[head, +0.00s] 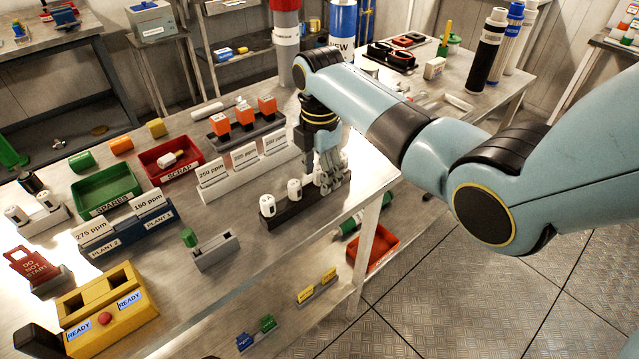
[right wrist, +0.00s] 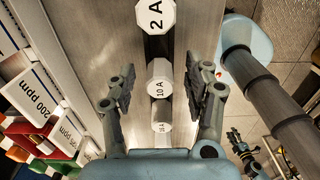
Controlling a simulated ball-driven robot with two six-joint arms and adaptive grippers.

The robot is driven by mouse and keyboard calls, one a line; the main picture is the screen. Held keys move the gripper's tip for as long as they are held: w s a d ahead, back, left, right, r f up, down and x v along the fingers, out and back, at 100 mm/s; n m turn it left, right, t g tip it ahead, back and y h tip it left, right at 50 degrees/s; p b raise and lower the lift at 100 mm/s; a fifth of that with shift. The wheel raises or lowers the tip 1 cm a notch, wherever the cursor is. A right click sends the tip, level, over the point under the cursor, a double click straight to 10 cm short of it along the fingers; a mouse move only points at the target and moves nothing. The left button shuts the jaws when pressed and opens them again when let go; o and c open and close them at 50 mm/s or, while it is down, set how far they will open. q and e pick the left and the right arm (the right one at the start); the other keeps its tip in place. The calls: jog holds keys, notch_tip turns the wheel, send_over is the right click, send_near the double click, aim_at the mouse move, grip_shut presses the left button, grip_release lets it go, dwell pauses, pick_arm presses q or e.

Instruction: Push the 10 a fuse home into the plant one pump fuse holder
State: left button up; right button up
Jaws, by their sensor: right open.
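My right gripper (head: 332,180) is low over a dark rack (head: 283,214) holding white fuses on the bench. In the right wrist view, this gripper (right wrist: 162,85) is open, with a finger on each side of the white 10 A fuse (right wrist: 160,88). Neither finger clearly touches it. A 2 A fuse (right wrist: 154,17) and a smaller-looking white fuse (right wrist: 161,127) stand in line with it. The fingers partly hide this end of the rack in the head view. No label marks a plant one pump fuse holder. Something like my left gripper (right wrist: 240,145) shows small, its jaws unclear.
A ppm card rack (head: 245,170) stands behind the fuse rack. A grey block (head: 216,253) with a green knob is to its left. A PLANT 1 and PLANT 2 card holder (head: 125,232) and a yellow READY box (head: 105,312) are farther left. The bench front edge is close.

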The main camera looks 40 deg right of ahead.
jog(key=shift+c, duration=0.3)
grip_shut()
jog(key=shift+r, duration=0.15)
